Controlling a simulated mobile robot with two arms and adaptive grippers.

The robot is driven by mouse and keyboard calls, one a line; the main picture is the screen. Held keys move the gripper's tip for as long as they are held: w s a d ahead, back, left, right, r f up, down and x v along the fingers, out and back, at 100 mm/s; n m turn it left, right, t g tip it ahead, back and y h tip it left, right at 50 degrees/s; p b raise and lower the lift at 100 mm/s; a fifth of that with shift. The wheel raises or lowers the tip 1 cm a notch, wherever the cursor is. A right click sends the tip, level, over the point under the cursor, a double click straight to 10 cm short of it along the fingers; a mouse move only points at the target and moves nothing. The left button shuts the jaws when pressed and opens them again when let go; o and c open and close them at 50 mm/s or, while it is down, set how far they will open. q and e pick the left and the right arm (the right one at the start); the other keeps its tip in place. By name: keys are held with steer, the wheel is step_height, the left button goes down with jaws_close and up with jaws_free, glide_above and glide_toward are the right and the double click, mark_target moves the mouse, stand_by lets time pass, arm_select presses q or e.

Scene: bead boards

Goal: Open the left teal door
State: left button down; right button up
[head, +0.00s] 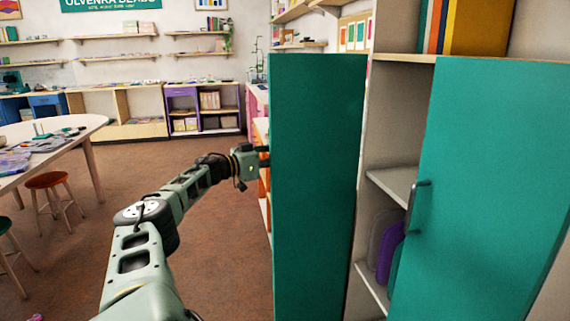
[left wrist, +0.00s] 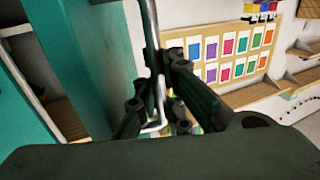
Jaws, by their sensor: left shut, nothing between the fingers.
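The left teal door (head: 315,180) stands swung open in the head view, with the cabinet's inside showing to its right. My left gripper (head: 263,156) is at the door's far side in the head view, its tips partly hidden by the panel. In the left wrist view the teal panel (left wrist: 95,60) is at left, and a grey bar handle (left wrist: 152,55) runs down close to the fingers of my left gripper (left wrist: 165,105). The gripper is shut and holds nothing; whether it touches the handle I cannot tell. My right gripper is out of view.
The right teal door (head: 490,190) has a dark handle (head: 415,205) near its left edge. A purple item (head: 389,250) stands on a lower cabinet shelf. A table (head: 70,140) and red stool (head: 46,181) are at left. Brown floor between is clear.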

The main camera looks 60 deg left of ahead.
arm_select(q)
steer(key=shift+s+a+f, duration=0.1)
steer(key=shift+s+a, duration=0.05)
steer(key=shift+a, duration=0.2)
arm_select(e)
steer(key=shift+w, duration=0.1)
arm_select(q)
steer(key=c, duration=2.1)
jaws_free()
steer(key=shift+s+a, duration=0.35)
steer(key=shift+s, duration=0.3)
steer(key=shift+d, duration=0.1)
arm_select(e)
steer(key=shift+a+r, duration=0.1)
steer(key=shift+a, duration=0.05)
arm_select(q)
steer(key=shift+w, duration=0.15)
